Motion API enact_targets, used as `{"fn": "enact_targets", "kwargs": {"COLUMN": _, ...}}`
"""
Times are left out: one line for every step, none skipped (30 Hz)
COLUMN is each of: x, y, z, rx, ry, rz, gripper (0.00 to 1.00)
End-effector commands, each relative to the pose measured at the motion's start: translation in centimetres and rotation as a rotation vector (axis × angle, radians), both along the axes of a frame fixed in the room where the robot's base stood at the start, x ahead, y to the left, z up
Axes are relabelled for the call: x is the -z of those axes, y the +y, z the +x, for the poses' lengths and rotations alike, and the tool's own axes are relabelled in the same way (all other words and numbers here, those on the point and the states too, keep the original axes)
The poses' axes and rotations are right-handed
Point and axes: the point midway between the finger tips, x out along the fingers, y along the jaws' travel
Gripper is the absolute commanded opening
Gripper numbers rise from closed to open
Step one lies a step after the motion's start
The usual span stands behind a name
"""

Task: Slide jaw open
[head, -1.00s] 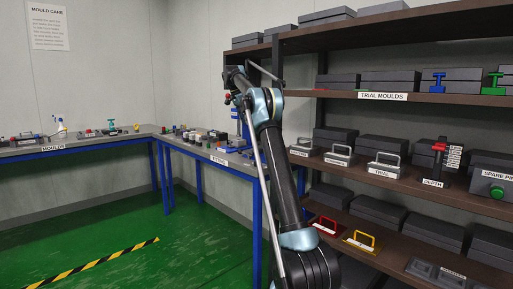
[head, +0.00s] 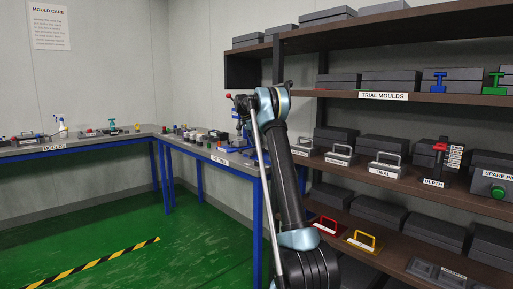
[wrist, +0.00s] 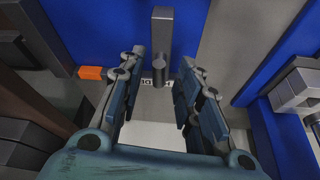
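In the wrist view my gripper (wrist: 162,60) is open, with its two fingers apart. A grey upright bar (wrist: 161,30) with a round stub at its lower end shows in the gap between the fingertips. No finger clearly touches it. Whether this bar belongs to the sliding jaw I cannot tell. Blue surfaces (wrist: 95,28) flank a grey strip behind it, and a small label with digits (wrist: 146,82) is partly hidden by the fingers. In the head view a blue device (head: 245,139) stands on the bench, partly behind my arm; my gripper's fingers cannot be made out there.
In the wrist view an orange block (wrist: 90,72) lies left of the fingers, and a pale metal fitting (wrist: 298,87) stands at right. In the head view the bench (head: 180,143) holds several small items. A loaded shelf (head: 400,97) stands at right. The green floor is open at left.

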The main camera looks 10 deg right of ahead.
Motion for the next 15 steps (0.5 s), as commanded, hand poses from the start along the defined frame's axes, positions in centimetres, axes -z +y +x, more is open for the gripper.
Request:
{"fn": "enact_targets", "kwargs": {"x": 0.5, "y": -0.2, "z": 0.1, "rx": 0.0, "ry": 0.0, "rz": 0.0, "gripper": 0.32}}
{"fn": "enact_targets", "kwargs": {"x": 0.8, "y": -0.3, "z": 0.1, "rx": 0.001, "ry": 0.0, "rz": 0.0, "gripper": 0.32}}
{"fn": "enact_targets", "kwargs": {"x": 1.1, "y": -0.4, "z": 0.2, "rx": 0.001, "ry": 0.0, "rz": 0.0, "gripper": 0.32}}
{"fn": "enact_targets", "kwargs": {"x": 1.2, "y": -0.5, "z": 0.2, "rx": 0.001, "ry": 0.0, "rz": 0.0, "gripper": 0.32}}
{"fn": "enact_targets", "kwargs": {"x": 1.3, "y": -0.5, "z": 0.2, "rx": 0.001, "ry": 0.0, "rz": 0.0, "gripper": 0.32}}
{"fn": "enact_targets", "kwargs": {"x": 1.5, "y": -0.6, "z": 0.3, "rx": 0.001, "ry": 0.0, "rz": 0.0, "gripper": 0.32}}
{"fn": "enact_targets", "kwargs": {"x": 1.6, "y": -0.6, "z": 0.3, "rx": 0.001, "ry": 0.0, "rz": 0.0, "gripper": 0.32}}
{"fn": "enact_targets", "kwargs": {"x": 1.6, "y": -0.6, "z": 0.3, "rx": 0.001, "ry": 0.0, "rz": 0.0, "gripper": 0.32}}
{"fn": "enact_targets", "kwargs": {"x": 1.7, "y": -0.7, "z": 0.3, "rx": 0.001, "ry": 0.0, "rz": 0.0, "gripper": 0.32}}
{"fn": "enact_targets", "kwargs": {"x": 1.7, "y": -0.6, "z": 0.3, "rx": 0.001, "ry": 0.0, "rz": 0.0, "gripper": 0.32}}
{"fn": "enact_targets", "kwargs": {"x": 1.7, "y": -0.7, "z": 0.3, "rx": 0.001, "ry": 0.0, "rz": 0.0, "gripper": 0.32}}
{"fn": "enact_targets", "kwargs": {"x": 1.7, "y": -0.6, "z": 0.3, "rx": 0.001, "ry": 0.0, "rz": 0.0, "gripper": 0.32}}
{"fn": "enact_targets", "kwargs": {"x": 1.7, "y": -0.6, "z": 0.3, "rx": 0.001, "ry": 0.0, "rz": 0.0, "gripper": 0.32}}
{"fn": "enact_targets", "kwargs": {"x": 1.7, "y": -0.6, "z": 0.3, "rx": 0.001, "ry": 0.0, "rz": 0.0, "gripper": 0.32}}
{"fn": "enact_targets", "kwargs": {"x": 1.7, "y": -0.6, "z": 0.3, "rx": 0.001, "ry": 0.0, "rz": 0.0, "gripper": 0.32}}
